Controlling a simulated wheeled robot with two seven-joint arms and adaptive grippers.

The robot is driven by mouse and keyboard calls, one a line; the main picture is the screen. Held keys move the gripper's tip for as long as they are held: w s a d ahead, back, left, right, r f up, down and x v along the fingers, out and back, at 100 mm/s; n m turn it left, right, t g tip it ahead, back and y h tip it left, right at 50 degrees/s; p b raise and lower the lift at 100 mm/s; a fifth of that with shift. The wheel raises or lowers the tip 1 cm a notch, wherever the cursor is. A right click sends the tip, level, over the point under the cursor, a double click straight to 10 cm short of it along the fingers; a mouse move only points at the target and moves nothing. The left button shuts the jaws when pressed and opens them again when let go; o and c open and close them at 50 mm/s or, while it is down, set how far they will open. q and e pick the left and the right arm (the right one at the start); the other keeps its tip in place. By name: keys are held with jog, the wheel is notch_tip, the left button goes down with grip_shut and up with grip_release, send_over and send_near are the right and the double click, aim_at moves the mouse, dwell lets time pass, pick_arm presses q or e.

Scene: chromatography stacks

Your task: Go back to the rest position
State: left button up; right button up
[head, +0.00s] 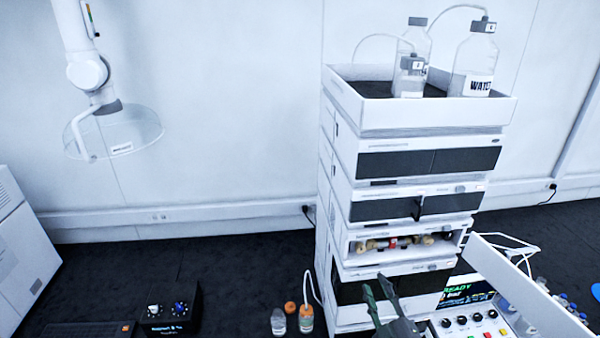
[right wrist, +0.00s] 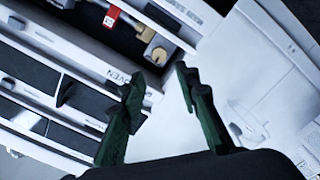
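My right gripper (head: 378,292) shows at the bottom of the head view, in front of the lower modules of the chromatography stack (head: 352,215). In the right wrist view its two green fingers (right wrist: 160,92) stand apart with nothing between them. The column compartment (head: 412,243) is uncovered and shows a column with brass-coloured ends and a red tag. The red tag (right wrist: 112,17) and a brass-coloured fitting (right wrist: 158,54) also show in the right wrist view, beyond the fingers. My left gripper is not in either view.
Solvent bottles (head: 474,68) stand in the tray (head: 430,116) on top of the stack. A small bottle (head: 278,322) and an orange-capped bottle (head: 306,318) stand left of the stack. A black box (head: 170,308) is farther left. A control panel (head: 475,322) and an open white panel (head: 525,292) are at right.

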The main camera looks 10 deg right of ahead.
jog(key=s+d+f+m+g, duration=0.2)
jog(key=s+f, duration=0.1)
jog(key=f, duration=0.4)
jog(key=s+d+f+m+g+h, duration=0.1)
jog(key=s+d+f+m+g, duration=0.15)
jog(key=f, duration=0.45)
jog(key=s+d+f+m+g, duration=0.1)
jog(key=s+d+f+g, duration=0.2)
jog(key=f, duration=0.4)
jog(key=s+a+f+m+g+y, duration=0.1)
jog(key=s+a+f+m+g, duration=0.15)
jog(key=s+f+g, duration=0.9)
jog(key=s+f+t+b, duration=0.1)
jog(key=s+f+b, duration=0.15)
jog(key=f, duration=1.15)
jog(key=s+f+t+b, duration=0.15)
jog(key=f+b, duration=0.25)
jog(key=f, duration=1)
jog(key=s+f+t+b, duration=0.1)
jog(key=s+f+b, duration=0.2)
jog(key=f, duration=1.1)
jog(key=s+a+f+g+b, duration=0.1)
jog(key=s+f+b, duration=0.5)
jog(key=s+f, duration=1.3)
notch_tip(320, 180, down, 4)
jog(key=shift+s+f+n+y, duration=0.1)
jog(key=shift+s+n+y, duration=0.1)
jog(key=shift+n+y, duration=0.15)
